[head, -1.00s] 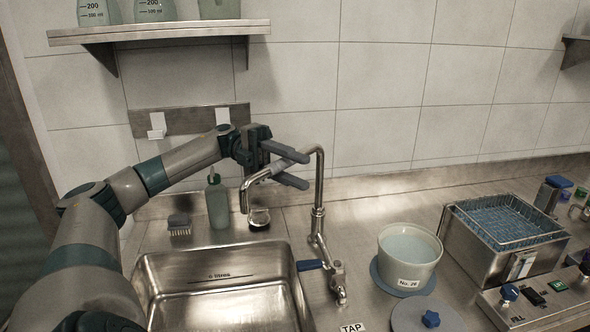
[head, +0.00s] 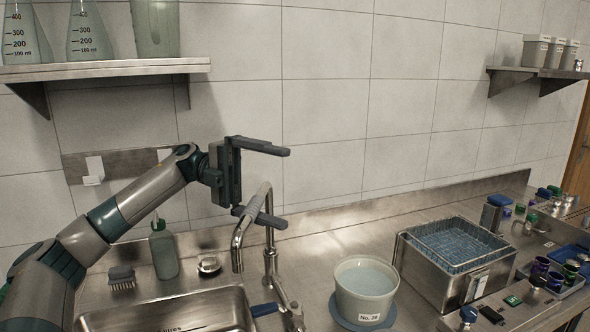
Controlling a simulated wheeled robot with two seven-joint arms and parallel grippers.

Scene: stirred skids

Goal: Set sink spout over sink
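The metal sink spout (head: 249,217) rises from the tap post (head: 270,265), bends at the top and slopes towards me and left. Its downturned outlet shows just beyond the sink's back right corner in the picture; I cannot tell exactly what lies beneath it. The steel sink (head: 235,306) is at the bottom left, its front cut off. My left gripper (head: 275,184) is open, with its fingers wide apart one above the other. The lower finger crosses the upper spout in the picture; I cannot tell if they touch. My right gripper is out of view.
A soap bottle (head: 163,252), a brush (head: 121,277) and a small round dish (head: 209,265) stand behind the sink. A pot (head: 365,291) and a basket bath (head: 452,262) stand to the right. A shelf (head: 110,69) with flasks hangs above my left arm.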

